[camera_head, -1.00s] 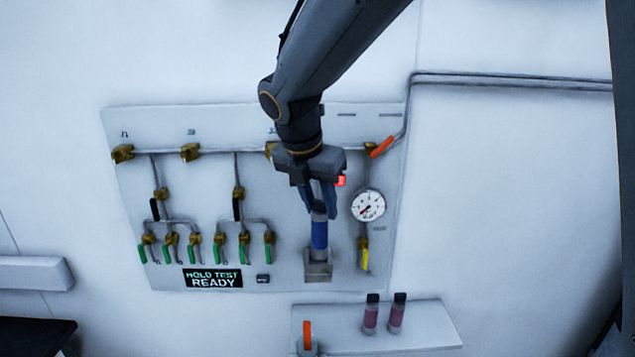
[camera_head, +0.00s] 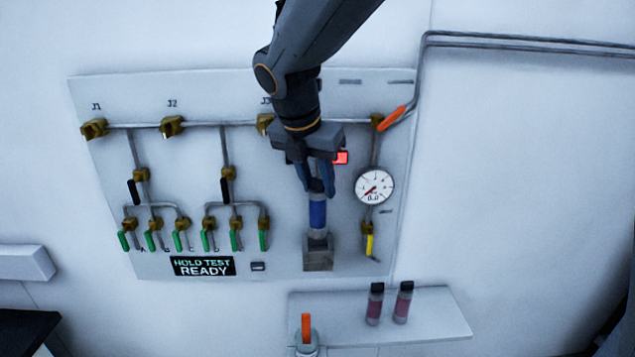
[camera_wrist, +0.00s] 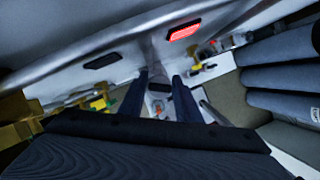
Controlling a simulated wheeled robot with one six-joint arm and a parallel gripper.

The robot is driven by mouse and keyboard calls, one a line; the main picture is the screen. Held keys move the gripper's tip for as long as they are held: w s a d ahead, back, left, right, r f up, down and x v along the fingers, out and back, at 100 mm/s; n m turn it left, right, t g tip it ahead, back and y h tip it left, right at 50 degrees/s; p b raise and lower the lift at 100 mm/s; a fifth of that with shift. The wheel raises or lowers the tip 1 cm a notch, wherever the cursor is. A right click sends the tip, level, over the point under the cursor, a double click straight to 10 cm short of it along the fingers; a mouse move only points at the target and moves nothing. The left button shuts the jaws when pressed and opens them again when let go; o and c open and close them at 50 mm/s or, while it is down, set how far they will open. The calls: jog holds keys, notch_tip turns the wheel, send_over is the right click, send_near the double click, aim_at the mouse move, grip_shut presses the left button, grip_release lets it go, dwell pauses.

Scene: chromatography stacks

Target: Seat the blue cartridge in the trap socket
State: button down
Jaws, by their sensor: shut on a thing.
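The rest of the cartridge is hard to make out there.
The panel has brass valves with green handles (camera_head: 180,240) at left. A gauge (camera_head: 374,187), an orange lever (camera_head: 394,117) and a yellow-handled valve (camera_head: 370,243) are close right. A display (camera_head: 203,266) reads "HOLD TEST READY". Below, a shelf (camera_head: 440,315) bears two pink vials (camera_head: 375,305).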

aim_at(319, 201)
jog(key=shift+f+b, duration=0.4)
jog(key=shift+f, duration=0.2)
jog(key=shift+w+r+p, duration=0.1)
jog(key=shift+p, duration=0.9)
jog(key=shift+f, duration=0.25)
dwell(0.4)
jog(key=shift+f+b, duration=0.4)
jog(key=shift+f, duration=1)
jog(key=c, duration=0.8)
grip_release()
